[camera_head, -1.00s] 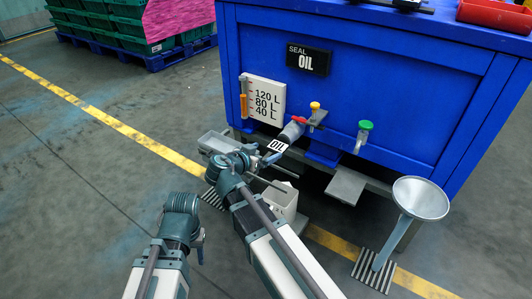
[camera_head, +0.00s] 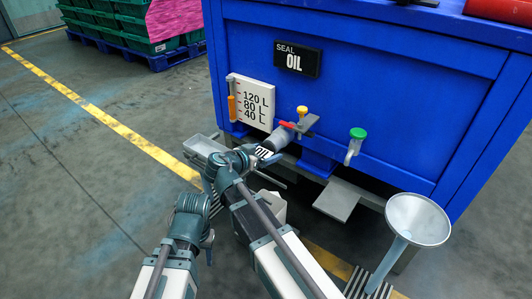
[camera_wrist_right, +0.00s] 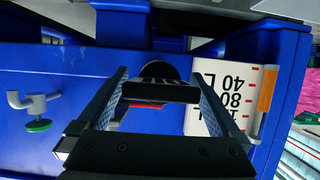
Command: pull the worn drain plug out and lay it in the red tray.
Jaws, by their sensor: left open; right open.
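The grey drain outlet (camera_head: 278,138) with a red lever (camera_head: 287,125) sticks out of the blue tank's front. My right gripper (camera_head: 268,165) is open at the outlet's lower end. In the right wrist view, the open right gripper's fingers (camera_wrist_right: 160,95) stand either side of a dark round end (camera_wrist_right: 158,71) and a black label plate. I cannot tell whether this dark end is the worn plug, or whether the fingers touch it. My left gripper (camera_head: 207,245) is open and empty, low over the floor at the left. The red tray (camera_head: 498,8) is on the tank top, cut by the frame's edge.
The blue tank (camera_head: 400,110) fills the back. A yellow-topped valve (camera_head: 302,112) and a green-knobbed tap (camera_head: 357,135) project from it. A grey plate (camera_head: 340,198) juts out below. A funnel on a stand (camera_head: 418,218) is at right. A whitish container (camera_head: 272,208) stands beneath the right arm.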

